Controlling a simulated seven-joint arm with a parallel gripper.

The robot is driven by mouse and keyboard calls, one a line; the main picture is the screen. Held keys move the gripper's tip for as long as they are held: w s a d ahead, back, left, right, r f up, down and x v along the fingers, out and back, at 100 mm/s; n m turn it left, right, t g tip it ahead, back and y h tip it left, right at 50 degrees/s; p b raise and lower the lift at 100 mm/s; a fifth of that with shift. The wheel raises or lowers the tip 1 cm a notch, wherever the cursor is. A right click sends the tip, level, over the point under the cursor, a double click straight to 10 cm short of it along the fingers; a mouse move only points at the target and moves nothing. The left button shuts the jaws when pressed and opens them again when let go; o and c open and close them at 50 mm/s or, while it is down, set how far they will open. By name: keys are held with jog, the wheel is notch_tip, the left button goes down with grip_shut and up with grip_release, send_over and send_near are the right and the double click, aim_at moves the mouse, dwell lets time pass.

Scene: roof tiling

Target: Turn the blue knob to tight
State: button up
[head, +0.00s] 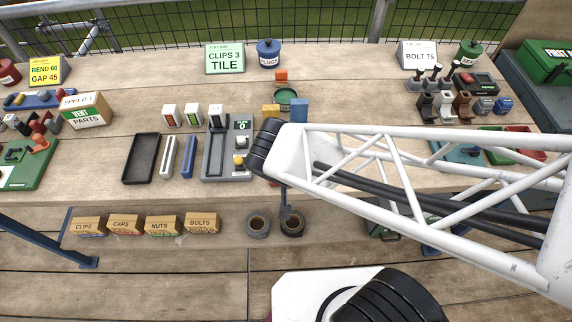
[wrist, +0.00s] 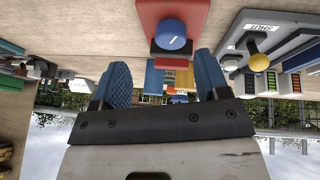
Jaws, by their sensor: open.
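The blue knob (wrist: 171,34) sits on a red block (wrist: 172,10) in the wrist view, with a short white mark on its face. I cannot read any setting from the mark. My gripper (wrist: 161,78) is open, with two blue ridged fingers apart and nothing between them. The knob lies just beyond the fingertips, roughly in line with the gap, and does not appear to be touched. In the head view my white arm and its dark end cover the knob and my fingers.
A grey panel with a yellow-knobbed lever (wrist: 257,61) stands close to the right in the wrist view; its panel (head: 228,170) also shows in the head view. Yellow (head: 270,110) and blue (head: 299,110) blocks stand behind my arm. Two dark rings (head: 258,224) lie in front.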

jog(key=s+f+n+t, duration=0.1)
jog(key=n+t, duration=0.2)
jog(key=n, duration=0.8)
jog(key=s+f+n+t, duration=0.1)
jog(key=n+t, duration=0.1)
jog(key=n, duration=1)
jog(key=s+f+n+t+y, duration=0.1)
jog(key=n+t, duration=0.2)
jog(key=n, duration=0.8)
jog(key=shift+s+a+f+t, duration=0.2)
jog(key=shift+a+t, duration=0.1)
jog(key=shift+w+f, duration=0.1)
jog(key=shift+w, duration=0.15)
jog(key=shift+x, duration=3.65)
